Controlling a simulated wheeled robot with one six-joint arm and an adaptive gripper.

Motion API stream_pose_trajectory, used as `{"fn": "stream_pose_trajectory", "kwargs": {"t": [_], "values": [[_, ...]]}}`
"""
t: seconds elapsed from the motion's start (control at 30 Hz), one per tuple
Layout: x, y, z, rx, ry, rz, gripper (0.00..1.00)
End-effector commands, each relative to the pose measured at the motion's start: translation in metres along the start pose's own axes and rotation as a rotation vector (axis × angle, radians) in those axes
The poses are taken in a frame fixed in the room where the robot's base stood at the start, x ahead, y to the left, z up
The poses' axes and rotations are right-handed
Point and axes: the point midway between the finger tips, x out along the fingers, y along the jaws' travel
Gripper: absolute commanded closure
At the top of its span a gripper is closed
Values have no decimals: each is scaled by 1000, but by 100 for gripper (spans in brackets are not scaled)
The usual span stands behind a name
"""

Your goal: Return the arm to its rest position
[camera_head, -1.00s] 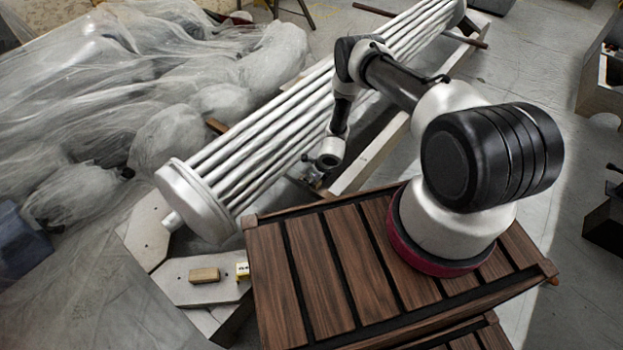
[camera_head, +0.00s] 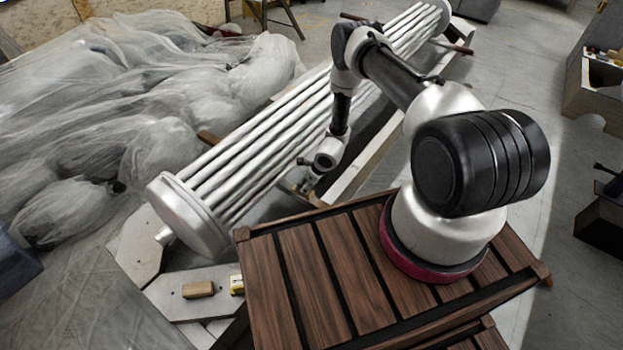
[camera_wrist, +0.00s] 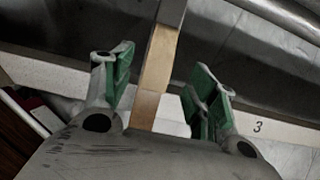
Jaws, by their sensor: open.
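My arm stands on a slatted brown wooden platform (camera_head: 310,285) in the head view. It is bent, with the forearm hanging down beside a bundle of silver metal tubes (camera_head: 255,135). My gripper (camera_head: 306,190) is at the lower end, small and partly hidden, near the platform's far edge and the tube bundle. In the wrist view my gripper (camera_wrist: 163,82) is open, its two green-padded fingers apart with nothing held. A wooden strip (camera_wrist: 157,70) shows in the gap between them; I cannot tell how far beyond the fingertips it lies.
A pale beam (camera_head: 375,155) runs beside the tubes. A small wooden block (camera_head: 198,289) and a yellow-and-white item (camera_head: 237,284) lie on a grey plate at lower left. Sheeted heaps (camera_head: 120,100) fill the left. Grey floor (camera_head: 530,60) is clear at upper right.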

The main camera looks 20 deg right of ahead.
Motion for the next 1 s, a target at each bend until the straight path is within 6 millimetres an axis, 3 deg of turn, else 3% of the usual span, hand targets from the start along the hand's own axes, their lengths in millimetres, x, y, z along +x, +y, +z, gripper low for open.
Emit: {"fn": "stream_pose_trajectory", "kwargs": {"t": [0.1,0.3,0.7,0.77,0.87,1.0], "values": [[-28,-1,1,3,0,-1,42],[-58,0,0,1,0,0,42],[-68,4,5,-39,-31,15,42],[-71,13,2,-97,-48,46,42],[-81,43,-14,-225,-70,138,42],[-124,75,-19,-455,-138,277,42]]}}
